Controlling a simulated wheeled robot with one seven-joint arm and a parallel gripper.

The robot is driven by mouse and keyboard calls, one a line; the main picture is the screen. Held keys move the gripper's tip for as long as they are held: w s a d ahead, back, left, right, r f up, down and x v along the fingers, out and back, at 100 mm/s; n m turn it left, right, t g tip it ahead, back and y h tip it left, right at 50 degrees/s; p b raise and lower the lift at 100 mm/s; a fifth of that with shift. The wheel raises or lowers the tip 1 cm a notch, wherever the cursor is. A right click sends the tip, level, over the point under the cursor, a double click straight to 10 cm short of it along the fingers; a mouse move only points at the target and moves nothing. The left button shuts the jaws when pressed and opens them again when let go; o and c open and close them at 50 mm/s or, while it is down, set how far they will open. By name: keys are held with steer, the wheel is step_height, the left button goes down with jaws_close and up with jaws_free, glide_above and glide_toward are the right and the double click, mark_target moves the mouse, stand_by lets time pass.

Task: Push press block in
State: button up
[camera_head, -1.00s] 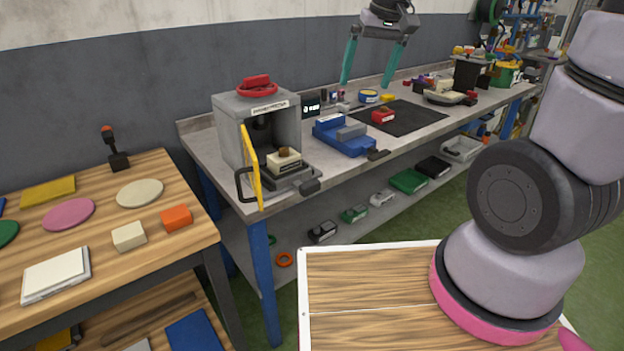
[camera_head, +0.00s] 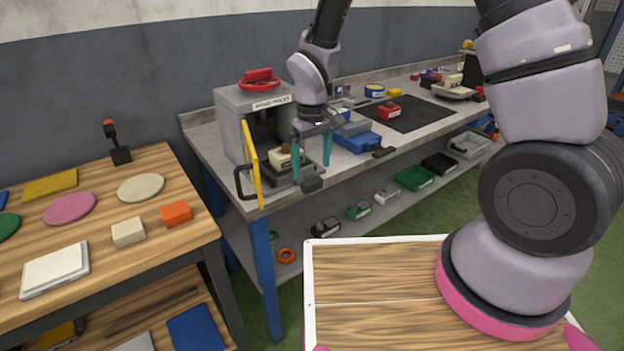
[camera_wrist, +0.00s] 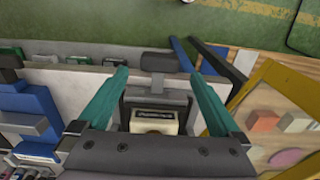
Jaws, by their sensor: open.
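The press (camera_head: 228,118) is a grey box with a red handwheel on top and a yellow-edged door swung open at its front. The press block (camera_head: 284,160), cream with a brown knob, sits on a dark sliding base (camera_head: 277,178) that sticks out of the press opening. In the wrist view the cream block (camera_wrist: 154,121) lies between my fingers. My gripper (camera_head: 311,172) is open, pointing down in front of the press, with its teal fingers spread. In the wrist view the gripper (camera_wrist: 158,82) has one finger on each side of the block, and contact cannot be told.
The yellow door (camera_head: 252,165) stands out close to the left of the gripper. A blue vise-like tool (camera_head: 357,138) is on the grey bench to the right. A wooden table (camera_head: 95,215) with coloured pieces stands at the left.

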mark_target(312, 180)
step_height(312, 180, down, 5)
steer(key=shift+f, duration=0.1)
stand_by(0.3)
